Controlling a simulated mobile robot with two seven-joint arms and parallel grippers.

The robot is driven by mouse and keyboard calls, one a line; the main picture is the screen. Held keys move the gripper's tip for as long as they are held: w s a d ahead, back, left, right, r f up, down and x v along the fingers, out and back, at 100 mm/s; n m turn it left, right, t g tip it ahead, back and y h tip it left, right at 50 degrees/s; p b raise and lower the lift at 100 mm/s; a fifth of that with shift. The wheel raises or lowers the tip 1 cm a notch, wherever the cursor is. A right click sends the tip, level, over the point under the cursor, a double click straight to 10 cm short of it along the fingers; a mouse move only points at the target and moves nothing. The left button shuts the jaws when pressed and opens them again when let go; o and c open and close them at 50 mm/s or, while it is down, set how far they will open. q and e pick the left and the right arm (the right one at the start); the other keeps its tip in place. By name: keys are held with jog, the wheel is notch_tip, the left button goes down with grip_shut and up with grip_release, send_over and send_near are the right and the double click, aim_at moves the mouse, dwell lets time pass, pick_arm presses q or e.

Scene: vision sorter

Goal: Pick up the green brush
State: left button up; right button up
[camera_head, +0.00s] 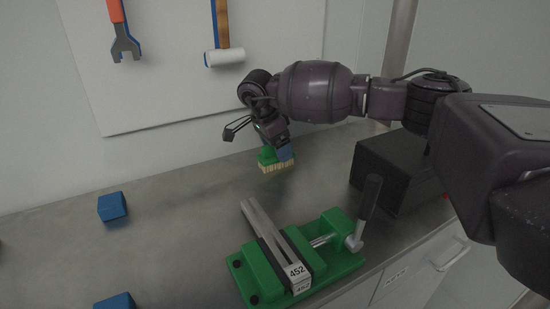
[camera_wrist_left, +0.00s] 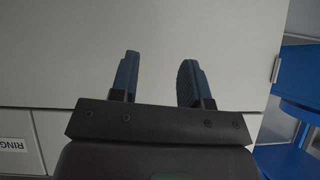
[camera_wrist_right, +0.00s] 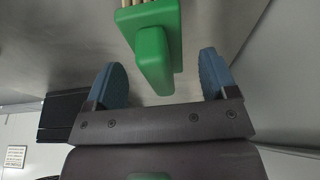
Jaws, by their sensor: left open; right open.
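The green brush (camera_head: 268,156) stands on the grey bench near the wall, its pale bristles down. In the right wrist view the brush's green handle (camera_wrist_right: 153,58) lies between the two blue fingers, with gaps on both sides. My right gripper (camera_head: 283,150) is open around or just before the handle; I cannot tell how deep the handle sits. It also shows in the right wrist view (camera_wrist_right: 160,80). My left gripper (camera_wrist_left: 158,80) is open and empty in the left wrist view, in front of pale cabinet fronts. It is out of the head view.
A green vise (camera_head: 262,272) marked 452 stands at the bench front. A black box (camera_head: 385,170) is to its right. Blue blocks (camera_head: 112,206) (camera_head: 117,301) lie at left. A wrench (camera_head: 123,42) and a hammer (camera_head: 224,57) hang on the wall board.

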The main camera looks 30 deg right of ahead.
jog(key=shift+x, duration=0.9)
jog(key=shift+f, duration=0.25)
jog(key=shift+r, duration=0.1)
jog(key=shift+c, duration=0.3)
jog(key=c, duration=1)
notch_tip(320, 180, up, 28)
jog(key=p, duration=0.3)
